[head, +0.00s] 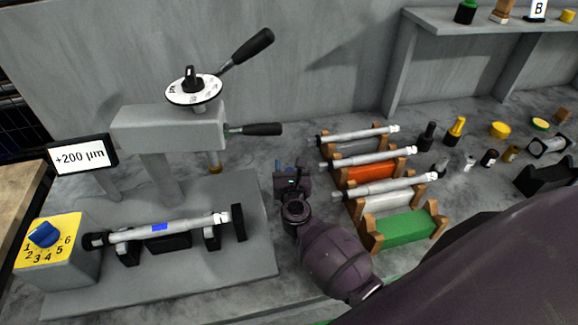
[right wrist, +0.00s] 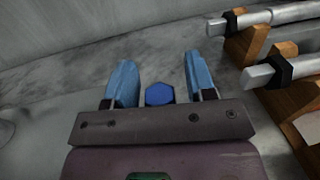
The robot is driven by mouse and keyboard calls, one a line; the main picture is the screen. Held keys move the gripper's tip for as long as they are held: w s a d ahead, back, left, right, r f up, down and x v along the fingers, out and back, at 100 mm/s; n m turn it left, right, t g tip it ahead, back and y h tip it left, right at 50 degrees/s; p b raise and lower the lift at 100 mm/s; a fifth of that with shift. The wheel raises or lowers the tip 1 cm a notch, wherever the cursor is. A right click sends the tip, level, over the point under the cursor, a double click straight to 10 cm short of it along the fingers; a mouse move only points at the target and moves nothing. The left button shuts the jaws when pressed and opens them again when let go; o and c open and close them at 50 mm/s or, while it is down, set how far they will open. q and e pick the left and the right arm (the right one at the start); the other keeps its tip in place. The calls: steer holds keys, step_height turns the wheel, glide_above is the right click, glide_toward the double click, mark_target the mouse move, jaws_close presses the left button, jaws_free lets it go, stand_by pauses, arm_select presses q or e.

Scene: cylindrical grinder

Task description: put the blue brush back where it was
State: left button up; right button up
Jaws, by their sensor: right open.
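My right gripper (head: 290,170) stands on the grey bench between the grinder and the shaft rack. In the right wrist view its two blue fingers (right wrist: 156,78) are apart. A blue hexagonal top (right wrist: 160,94) sits between them, with a gap visible on each side; it seems to be the blue brush seen from its end. The rest of it is hidden behind the gripper body, and in the head view I cannot clearly tell it from the fingers. My left gripper is not in view.
The grinder (head: 170,128) with a blue-marked shaft (head: 190,225) is on the left, beside a yellow dial box (head: 50,245). A wooden rack (head: 375,240) holds three shafts; its green slot (head: 405,232) is empty. Small bottles, including a yellow-topped one (head: 456,128), stand further right.

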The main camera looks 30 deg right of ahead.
steer(key=shift+s+a+r, duration=0.1)
steer(key=shift+s+r, duration=0.15)
steer(key=shift+r, duration=0.05)
steer(key=b+v, duration=0.1)
steer(key=v, duration=1)
steer(key=shift+s, duration=0.25)
steer(key=shift+a+f, duration=0.1)
steer(key=shift+f, duration=0.05)
